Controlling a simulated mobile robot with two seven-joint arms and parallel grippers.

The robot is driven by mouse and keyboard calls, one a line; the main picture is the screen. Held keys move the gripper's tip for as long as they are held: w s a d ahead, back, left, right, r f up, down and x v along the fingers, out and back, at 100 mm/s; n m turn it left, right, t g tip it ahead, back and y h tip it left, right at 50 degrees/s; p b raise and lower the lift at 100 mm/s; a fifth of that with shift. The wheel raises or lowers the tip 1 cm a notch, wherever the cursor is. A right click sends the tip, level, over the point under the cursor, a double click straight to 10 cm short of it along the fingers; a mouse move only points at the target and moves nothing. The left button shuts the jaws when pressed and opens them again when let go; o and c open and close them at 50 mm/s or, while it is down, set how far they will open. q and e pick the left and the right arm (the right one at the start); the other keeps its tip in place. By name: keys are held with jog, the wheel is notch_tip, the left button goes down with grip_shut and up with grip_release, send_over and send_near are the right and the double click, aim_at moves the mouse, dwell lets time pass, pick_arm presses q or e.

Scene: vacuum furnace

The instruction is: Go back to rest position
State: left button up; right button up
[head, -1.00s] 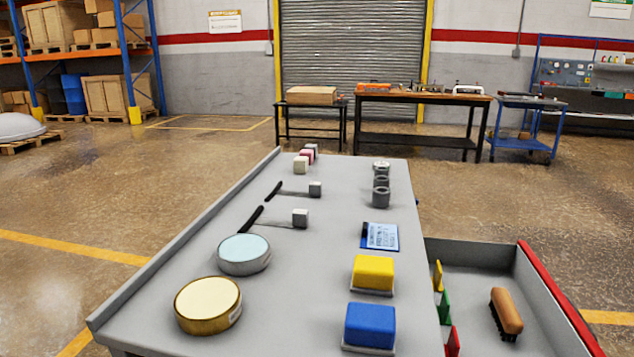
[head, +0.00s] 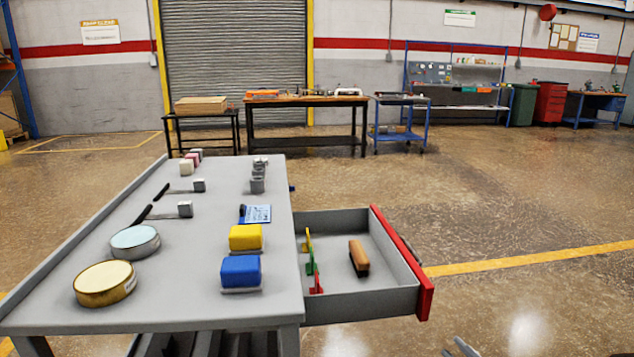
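My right gripper (head: 457,349) shows only as two grey fingertips at the bottom edge of the head view, right of centre. A small gap shows between the tips and nothing is seen in it. It is over the floor, below and to the right of the open drawer, apart from the table. The rest of it is cut off by the frame. My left gripper is not in view.
A grey table (head: 200,300) holds round tins, yellow (head: 246,236) and blue (head: 241,269) blocks, and small tools. Its drawer (head: 358,307) stands open to the right, with a brush (head: 359,257) inside. Open floor (head: 520,200) lies to the right.

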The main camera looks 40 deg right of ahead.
jog(key=w+a+f+m+g+y, duration=0.1)
jog(key=w+a+f+m+g, duration=0.15)
jog(key=a, duration=0.55)
jog(key=w+a+f+m+g+y, duration=0.1)
jog(key=w+a+f, duration=0.25)
jog(key=a, duration=0.35)
jog(key=a+f+g+y, duration=0.1)
jog(key=a+g+y, duration=0.35)
jog(key=a, duration=1.45)
pick_arm(q)
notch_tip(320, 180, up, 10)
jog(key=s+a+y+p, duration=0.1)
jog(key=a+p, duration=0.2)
jog(key=p, duration=1.1)
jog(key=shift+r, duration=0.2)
pick_arm(e)
notch_tip(320, 180, up, 10)
jog(key=s+d, duration=0.1)
jog(key=s, duration=0.1)
jog(key=shift+d, duration=0.15)
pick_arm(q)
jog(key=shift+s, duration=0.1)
pick_arm(e)
jog(key=shift+f+h, duration=0.1)
jog(key=shift+h, duration=0.15)
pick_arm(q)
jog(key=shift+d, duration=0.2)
pick_arm(e)
jog(key=shift+d, duration=0.1)
